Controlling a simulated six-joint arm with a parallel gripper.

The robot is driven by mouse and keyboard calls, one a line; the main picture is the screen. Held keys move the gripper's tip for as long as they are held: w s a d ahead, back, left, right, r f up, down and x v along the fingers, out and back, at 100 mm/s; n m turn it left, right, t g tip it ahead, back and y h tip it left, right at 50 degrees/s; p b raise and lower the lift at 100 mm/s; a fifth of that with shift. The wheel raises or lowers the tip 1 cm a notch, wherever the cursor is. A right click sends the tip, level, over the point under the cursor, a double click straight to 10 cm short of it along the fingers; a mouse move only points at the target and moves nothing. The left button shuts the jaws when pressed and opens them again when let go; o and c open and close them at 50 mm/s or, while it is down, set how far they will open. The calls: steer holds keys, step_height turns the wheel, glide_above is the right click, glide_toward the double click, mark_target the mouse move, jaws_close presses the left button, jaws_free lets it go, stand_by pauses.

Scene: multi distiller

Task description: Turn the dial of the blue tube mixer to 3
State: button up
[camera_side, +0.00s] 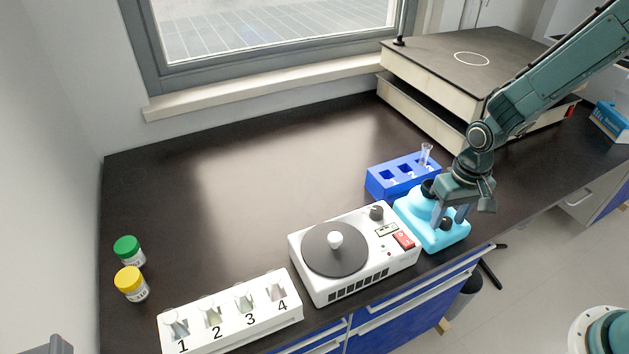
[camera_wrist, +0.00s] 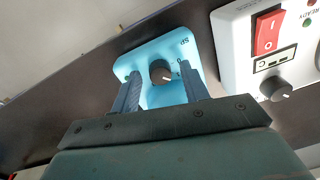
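The light blue tube mixer (camera_side: 411,207) stands on the dark bench at the right of the side view, with a black cup on top. Its black dial (camera_wrist: 161,72) shows in the wrist view on the blue face, with a white pointer line. Markings beside it are partly visible, too small and covered to read fully. My gripper (camera_side: 449,218) is over the mixer, pointing down. In the wrist view the fingers of my gripper (camera_wrist: 160,80) are apart, one on each side of the dial, with visible gaps. I cannot tell how high the tips are above the face.
A white stirrer with a round grey plate (camera_side: 320,262) stands close left of the mixer; its red switch (camera_wrist: 268,31) shows in the wrist view. A blue tube rack (camera_side: 380,190) is right behind the mixer. A numbered white rack (camera_side: 232,338) and two small bottles stand left. The bench's middle is clear.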

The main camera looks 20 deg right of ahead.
steer(key=c, duration=0.8)
steer(key=shift+c, duration=0.2)
steer(key=shift+m, duration=0.4)
steer(key=m, duration=0.4)
steer(key=shift+m, duration=2.1)
steer(key=o, duration=1)
